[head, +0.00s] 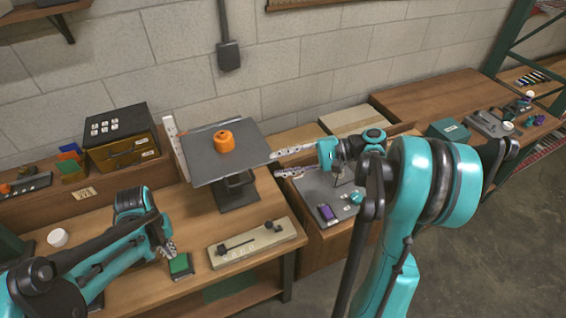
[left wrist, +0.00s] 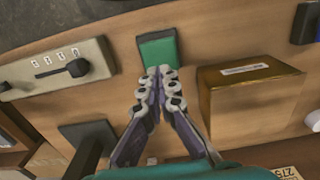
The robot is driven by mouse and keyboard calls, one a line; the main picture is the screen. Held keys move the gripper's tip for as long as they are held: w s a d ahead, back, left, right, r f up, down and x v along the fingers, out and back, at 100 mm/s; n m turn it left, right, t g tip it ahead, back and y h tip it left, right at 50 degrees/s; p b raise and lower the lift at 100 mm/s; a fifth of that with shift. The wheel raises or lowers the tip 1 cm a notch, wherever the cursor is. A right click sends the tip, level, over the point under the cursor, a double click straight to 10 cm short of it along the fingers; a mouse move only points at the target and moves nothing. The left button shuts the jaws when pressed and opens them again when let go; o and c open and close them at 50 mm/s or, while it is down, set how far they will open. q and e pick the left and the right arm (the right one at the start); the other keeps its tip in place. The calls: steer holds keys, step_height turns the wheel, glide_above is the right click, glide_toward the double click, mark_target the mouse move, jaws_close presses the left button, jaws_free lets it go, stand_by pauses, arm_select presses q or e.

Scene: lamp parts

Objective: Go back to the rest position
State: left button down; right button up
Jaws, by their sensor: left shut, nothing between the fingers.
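My left gripper (head: 169,249) is shut and empty, low over the left bench beside a small green-topped block (head: 180,265). In the left wrist view its closed fingertips (left wrist: 161,72) are at the near edge of the green block (left wrist: 158,52); whether they touch it, I cannot tell. My right gripper (head: 274,165) has its two fingers spread apart, pointing left, with nothing visible between them. It is at the right edge of a tilted grey plate (head: 205,165) on a stand. An orange lamp part (head: 226,140) sits on that plate.
A beige panel with black levers (head: 250,243) lies right of the green block. A black-and-gold box (head: 122,140) stands at the back left. A grey mat (head: 318,196) with a purple-screened device (head: 327,214) lies below my right gripper. A white round piece (head: 58,237) is at far left.

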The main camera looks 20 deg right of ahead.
steer(key=shift+a, duration=0.1)
